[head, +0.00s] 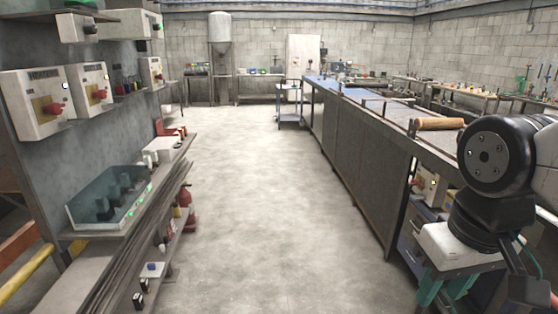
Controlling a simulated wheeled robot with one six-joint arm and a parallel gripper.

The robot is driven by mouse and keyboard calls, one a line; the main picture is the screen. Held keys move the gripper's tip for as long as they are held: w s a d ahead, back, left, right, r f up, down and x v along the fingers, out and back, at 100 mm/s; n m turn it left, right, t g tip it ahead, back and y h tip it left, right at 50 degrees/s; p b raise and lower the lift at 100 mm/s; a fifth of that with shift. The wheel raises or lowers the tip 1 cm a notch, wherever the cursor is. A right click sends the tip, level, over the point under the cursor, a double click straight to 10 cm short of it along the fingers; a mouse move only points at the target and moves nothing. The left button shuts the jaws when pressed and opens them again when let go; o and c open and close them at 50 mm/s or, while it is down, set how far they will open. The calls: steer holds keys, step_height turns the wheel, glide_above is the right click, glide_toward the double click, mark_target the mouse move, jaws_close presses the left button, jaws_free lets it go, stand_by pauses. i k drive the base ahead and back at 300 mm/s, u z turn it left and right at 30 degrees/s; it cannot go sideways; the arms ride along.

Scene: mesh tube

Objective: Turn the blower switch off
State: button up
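Several pale switch boxes with red and yellow rotary knobs are in the head view. A third box (152,72) is farther along that shelf. Another box (425,184) is under the right bench, beside my arm.
A clear concrete aisle (245,200) runs between the left shelves and the long right bench (362,150). A glass-sided tray (110,198) stands on the left shelf. A blue cart (290,103) and a tank (220,30) are at the back.

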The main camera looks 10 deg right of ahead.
mark_target(414, 183)
steer(key=z, duration=0.3)
steer(key=i, duration=1.95)
steer(key=z, duration=0.75)
steer(key=i, duration=0.6)
steer(key=z, duration=0.25)
